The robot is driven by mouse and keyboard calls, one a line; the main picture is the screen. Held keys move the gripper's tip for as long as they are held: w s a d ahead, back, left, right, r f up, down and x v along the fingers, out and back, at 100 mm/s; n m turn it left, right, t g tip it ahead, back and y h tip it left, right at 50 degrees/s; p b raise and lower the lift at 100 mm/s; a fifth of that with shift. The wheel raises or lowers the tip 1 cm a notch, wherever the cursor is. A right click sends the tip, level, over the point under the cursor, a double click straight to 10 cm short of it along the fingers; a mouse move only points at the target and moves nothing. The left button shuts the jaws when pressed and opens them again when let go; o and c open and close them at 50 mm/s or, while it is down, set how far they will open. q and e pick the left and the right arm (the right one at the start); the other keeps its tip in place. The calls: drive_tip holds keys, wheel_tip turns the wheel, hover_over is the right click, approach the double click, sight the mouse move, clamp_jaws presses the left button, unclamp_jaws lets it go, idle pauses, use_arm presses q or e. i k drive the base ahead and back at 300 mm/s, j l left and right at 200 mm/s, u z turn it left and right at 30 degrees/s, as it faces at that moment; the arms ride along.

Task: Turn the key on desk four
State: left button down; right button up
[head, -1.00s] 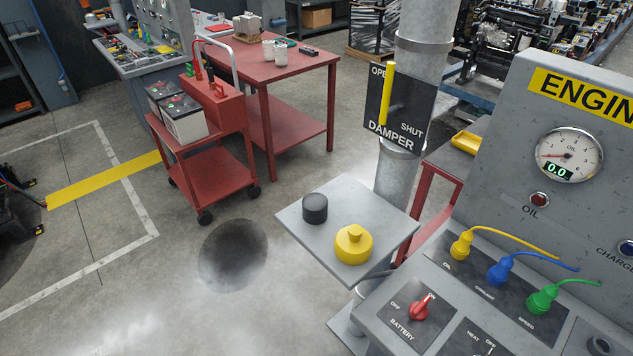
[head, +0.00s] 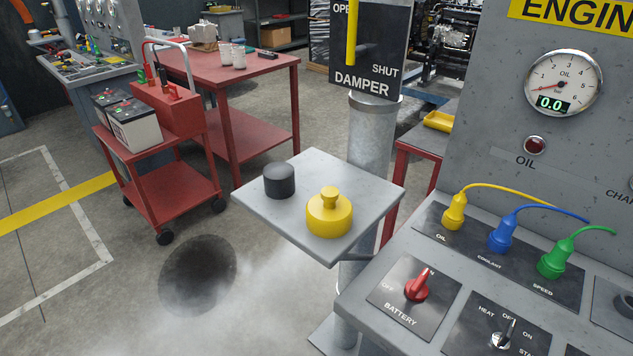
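An engine desk (head: 470,130) with a sloped panel stands close on the right; its number is not readable. A key switch (head: 503,338) sits on a black plate at the bottom, marked HEAT, OFF, ON and a cut-off STA; its lever points up near OFF. A red battery knob (head: 418,285) sits left of it, its tip toward ON. Yellow (head: 454,212), blue (head: 502,237) and green (head: 554,258) plugs are seated behind. The oil gauge (head: 560,83) reads 0.0. Neither of my grippers is in view.
A grey stand (head: 300,170) holding a black cap (head: 279,180) and a yellow cap (head: 329,213) is left of the desk. A damper pipe (head: 370,140) rises behind it. A red trolley (head: 165,190) with batteries and a red table (head: 225,60) stand farther left.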

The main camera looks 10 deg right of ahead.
sight(500, 342)
drive_tip(key=z, duration=0.4)
drive_tip(key=l+z, duration=0.1)
drive_tip(key=z, duration=0.75)
drive_tip(key=i+z, duration=0.1)
drive_tip(key=z, duration=0.3)
